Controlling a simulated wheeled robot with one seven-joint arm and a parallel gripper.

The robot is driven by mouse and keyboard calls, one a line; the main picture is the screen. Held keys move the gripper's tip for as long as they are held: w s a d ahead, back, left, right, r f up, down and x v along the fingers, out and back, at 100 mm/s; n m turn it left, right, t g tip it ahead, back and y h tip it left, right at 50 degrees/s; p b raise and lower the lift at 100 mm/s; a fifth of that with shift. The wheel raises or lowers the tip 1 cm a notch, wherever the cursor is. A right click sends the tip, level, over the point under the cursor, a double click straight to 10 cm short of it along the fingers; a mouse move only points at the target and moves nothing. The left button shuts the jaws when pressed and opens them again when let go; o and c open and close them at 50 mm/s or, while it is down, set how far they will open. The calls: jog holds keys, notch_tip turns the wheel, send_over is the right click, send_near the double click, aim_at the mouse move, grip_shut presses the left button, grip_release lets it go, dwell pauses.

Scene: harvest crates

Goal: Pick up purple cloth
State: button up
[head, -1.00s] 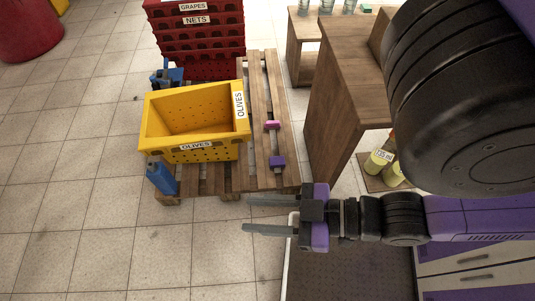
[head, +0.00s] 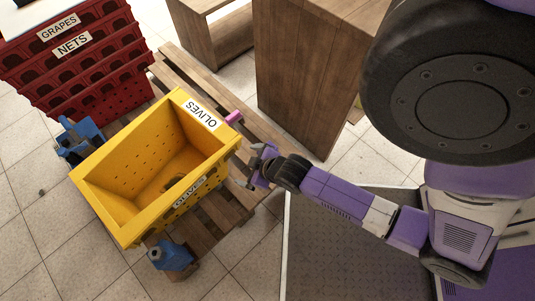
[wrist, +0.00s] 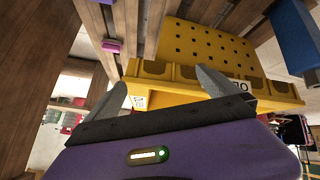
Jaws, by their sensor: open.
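The purple cloth (wrist: 111,45) shows in the wrist view as a small folded piece on the pallet's wooden slats, left of and beyond my left finger. My gripper (head: 240,172) is open beside the yellow crate's right side, over the pallet. In the wrist view my gripper (wrist: 160,85) has its fingers spread and nothing between them. The yellow crate is beyond the fingers.
A yellow OLIVES crate (head: 112,215) stands on the wooden pallet (head: 225,212). A pink item (head: 234,116) lies by its upper right corner. Red crates (head: 85,75) stand behind, blue items (head: 172,255) beside the yellow crate. A wooden cabinet (head: 310,75) stands right of the pallet.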

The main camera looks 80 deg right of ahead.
jog(key=s+d+f+m+g+y+b, duration=0.1)
jog(key=d+f+g+b, duration=0.1)
jog(key=d+f+b, duration=0.3)
jog(key=s+d+f+m+g+y+b, duration=0.1)
jog(key=d+f+m+g+b, duration=0.1)
jog(key=d+f+b, duration=0.3)
jog(key=s+d+f+m+g+y+b, duration=0.1)
jog(key=d+f+m+g+y+b, duration=0.1)
jog(key=d+f+b, duration=0.4)
jog(key=shift+d+f+g, duration=0.1)
jog(key=shift+d+f, duration=0.85)
jog(key=shift+f, duration=0.25)
jog(key=shift+d+f+g, duration=0.1)
jog(key=shift+d+f, duration=0.85)
jog(key=shift+f, duration=0.3)
jog(key=shift+d+f+g, duration=0.1)
jog(key=shift+d+f, duration=0.85)
jog(key=shift+f, duration=0.25)
jog(key=shift+s+d+f+y+b, duration=0.1)
jog(key=shift+s+d+y+b, duration=0.1)
jog(key=shift+d+y+b, duration=0.25)
jog(key=f+b, duration=0.1)
jog(key=f, duration=0.1)
jog(key=f+b, duration=0.2)
jog(key=f, duration=0.1)
jog(key=s+f+b, duration=0.1)
jog(key=f+b, duration=0.1)
jog(key=shift+f, duration=0.3)
jog(key=shift+r, duration=0.1)
jog(key=c, duration=1.3)
